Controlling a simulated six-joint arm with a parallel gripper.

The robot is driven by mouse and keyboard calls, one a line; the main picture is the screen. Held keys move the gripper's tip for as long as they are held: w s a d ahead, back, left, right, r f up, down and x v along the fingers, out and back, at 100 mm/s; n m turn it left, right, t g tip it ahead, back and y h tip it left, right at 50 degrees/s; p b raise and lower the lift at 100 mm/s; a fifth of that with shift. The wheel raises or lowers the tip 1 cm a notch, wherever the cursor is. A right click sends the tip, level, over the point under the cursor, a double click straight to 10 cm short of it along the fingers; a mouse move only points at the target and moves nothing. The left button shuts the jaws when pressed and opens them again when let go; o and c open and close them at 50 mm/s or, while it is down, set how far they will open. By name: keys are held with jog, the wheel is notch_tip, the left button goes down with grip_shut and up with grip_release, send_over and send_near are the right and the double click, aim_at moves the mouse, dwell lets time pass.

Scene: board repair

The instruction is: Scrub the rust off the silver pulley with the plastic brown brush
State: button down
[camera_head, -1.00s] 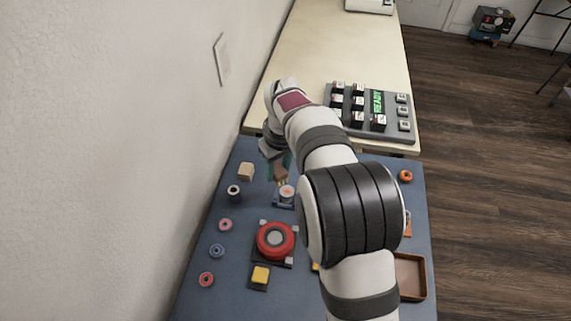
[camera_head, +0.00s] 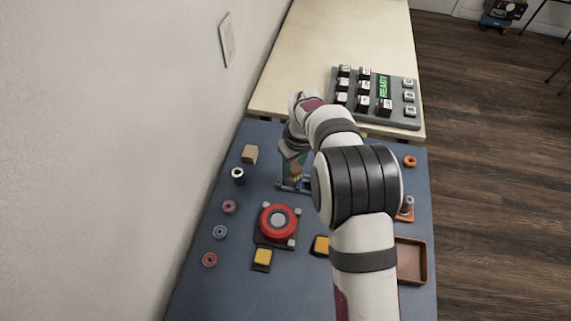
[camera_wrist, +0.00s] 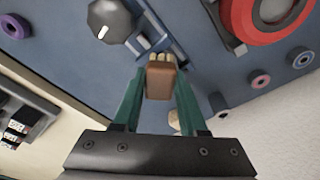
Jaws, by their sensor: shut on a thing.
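My gripper (camera_wrist: 157,95) has green fingers and is shut on the brown brush (camera_wrist: 160,82). The brush's pale bristles (camera_wrist: 161,57) point away from the gripper. In the head view my gripper (camera_head: 294,168) is over the blue fixture (camera_head: 285,187) on the mat, which also shows in the wrist view (camera_wrist: 170,46). I cannot make out the silver pulley for certain; the gripper and arm hide most of the fixture. Whether the bristles touch anything is unclear.
A red round part (camera_head: 263,222) on a dark base sits nearer. Several small rings and a wooden block (camera_head: 250,154) line the left. A black knob (camera_wrist: 112,20) is near the fixture. A keypad panel (camera_head: 400,118) is beyond, a brown tray (camera_head: 424,262) at right.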

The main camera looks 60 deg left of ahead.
jog(key=shift+w+d, duration=0.15)
jog(key=shift+w, duration=0.3)
jog(key=shift+s+a, duration=0.35)
jog(key=shift+s, duration=0.6)
jog(key=shift+s+a, duration=0.3)
jog(key=shift+s, duration=0.6)
notch_tip(320, 180, up, 8)
jog(key=shift+w+r, duration=0.1)
